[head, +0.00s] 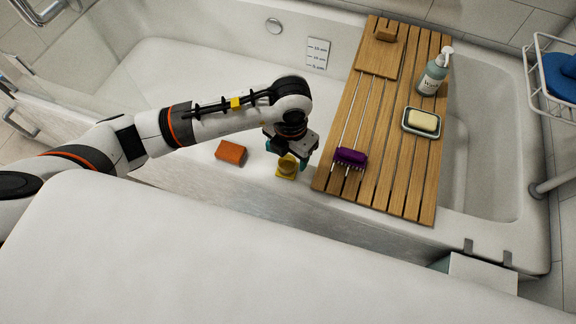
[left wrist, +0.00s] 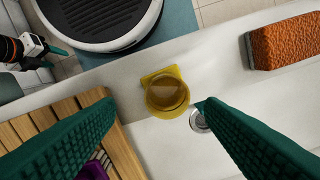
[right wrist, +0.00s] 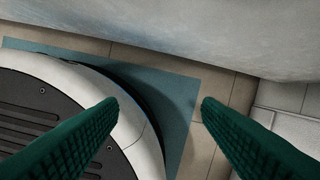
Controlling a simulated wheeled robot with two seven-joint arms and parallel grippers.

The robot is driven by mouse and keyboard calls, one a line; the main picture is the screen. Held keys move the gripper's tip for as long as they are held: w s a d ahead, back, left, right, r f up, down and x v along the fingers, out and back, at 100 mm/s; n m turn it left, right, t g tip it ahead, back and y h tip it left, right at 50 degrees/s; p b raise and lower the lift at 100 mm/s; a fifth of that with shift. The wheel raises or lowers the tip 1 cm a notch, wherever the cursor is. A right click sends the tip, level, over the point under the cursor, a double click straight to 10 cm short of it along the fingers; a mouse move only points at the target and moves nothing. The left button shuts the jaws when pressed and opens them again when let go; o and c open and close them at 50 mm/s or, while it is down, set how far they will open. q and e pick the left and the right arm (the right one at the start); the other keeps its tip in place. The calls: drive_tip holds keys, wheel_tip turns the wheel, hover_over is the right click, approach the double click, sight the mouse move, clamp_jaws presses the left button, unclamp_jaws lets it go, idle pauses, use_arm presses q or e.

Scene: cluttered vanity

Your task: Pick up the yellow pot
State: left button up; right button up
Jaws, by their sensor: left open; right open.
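The yellow pot (head: 286,167) is a small round cup with a flat tab, standing on the tub's near rim. My left gripper (head: 287,158) is right over it in the head view and partly covers it. In the left wrist view the pot (left wrist: 167,92) shows between and beyond the two green fingertips of the left gripper (left wrist: 155,103), which are apart with nothing between them. My right gripper (right wrist: 160,103) is open and empty, over the floor; it is not seen clearly in the head view.
An orange sponge (head: 231,152) lies left of the pot on the rim. A wooden bath rack (head: 411,190) lies across the tub to the right, holding a purple brush (head: 350,157), a soap dish (head: 421,132) and a pump bottle (head: 434,74). Rim between sponge and pot is clear.

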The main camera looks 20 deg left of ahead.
sight(287, 161)
use_arm(q)
drive_tip(key=f, duration=0.5)
drive_tip(key=shift+a+f+b, duration=0.1)
drive_tip(key=shift+a+b, duration=0.25)
use_arm(e)
drive_tip(key=shift+w+a+r, duration=0.1)
drive_tip(key=shift+w+r, duration=0.6)
drive_tip(key=shift+r, duration=0.2)
use_arm(q)
drive_tip(key=c, duration=1)
drive_tip(key=shift+r, duration=0.35)
drive_tip(key=shift+c, duration=0.3)
wheel_tip(287, 161, up, 10)
drive_tip(key=p, duration=0.1)
drive_tip(key=shift+f, duration=0.25)
use_arm(e)
drive_tip(key=s+f, duration=0.3)
drive_tip(key=shift+d+f, duration=0.2)
drive_tip(key=shift+f, duration=0.05)
